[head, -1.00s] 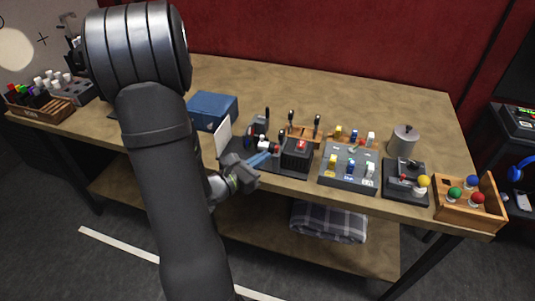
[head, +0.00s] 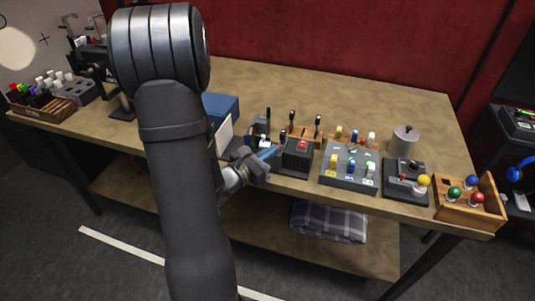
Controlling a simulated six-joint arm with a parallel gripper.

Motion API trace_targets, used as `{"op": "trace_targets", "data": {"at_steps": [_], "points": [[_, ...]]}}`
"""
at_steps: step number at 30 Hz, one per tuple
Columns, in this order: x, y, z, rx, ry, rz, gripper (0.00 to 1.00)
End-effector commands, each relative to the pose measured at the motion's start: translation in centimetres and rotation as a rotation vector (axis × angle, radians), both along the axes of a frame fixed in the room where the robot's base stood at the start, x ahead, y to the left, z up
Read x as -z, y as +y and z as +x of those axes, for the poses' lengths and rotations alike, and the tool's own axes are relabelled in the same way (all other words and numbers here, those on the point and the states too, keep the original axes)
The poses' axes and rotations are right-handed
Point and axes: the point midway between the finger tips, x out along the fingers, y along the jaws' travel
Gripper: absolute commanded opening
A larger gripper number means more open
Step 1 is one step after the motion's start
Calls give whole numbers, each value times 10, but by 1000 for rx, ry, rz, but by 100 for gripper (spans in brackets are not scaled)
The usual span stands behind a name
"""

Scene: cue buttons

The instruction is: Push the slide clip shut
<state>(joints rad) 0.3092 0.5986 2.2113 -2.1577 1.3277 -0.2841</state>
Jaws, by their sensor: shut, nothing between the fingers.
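A black block with a red top (head: 297,154) stands on this board just right of the fingertips. A small pale part (head: 265,144) shows right behind the fingertips. I cannot tell for certain which part is the slide clip; my gripper and arm hide much of the board's left part. Whether the fingertips touch anything is too small to tell.
A white upright panel (head: 224,136) and a blue box (head: 222,107) stand left of the gripper, partly behind my arm. A grey switch panel (head: 349,179), a joystick box (head: 406,188) and a wooden tray of coloured balls (head: 465,217) stand to the right. The table's back is mostly clear.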

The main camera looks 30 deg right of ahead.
Motion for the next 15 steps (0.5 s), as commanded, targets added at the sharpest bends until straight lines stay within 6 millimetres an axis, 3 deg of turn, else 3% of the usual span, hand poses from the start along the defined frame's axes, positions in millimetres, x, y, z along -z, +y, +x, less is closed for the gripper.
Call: {"op": "trace_targets", "data": {"at_steps": [1,8,15], "points": [[-3,-7,6,6,-13,-4,0],[-3,-7,5,5,-10,-3,0],[-3,15,-2,-2,-7,-3,0]]}}
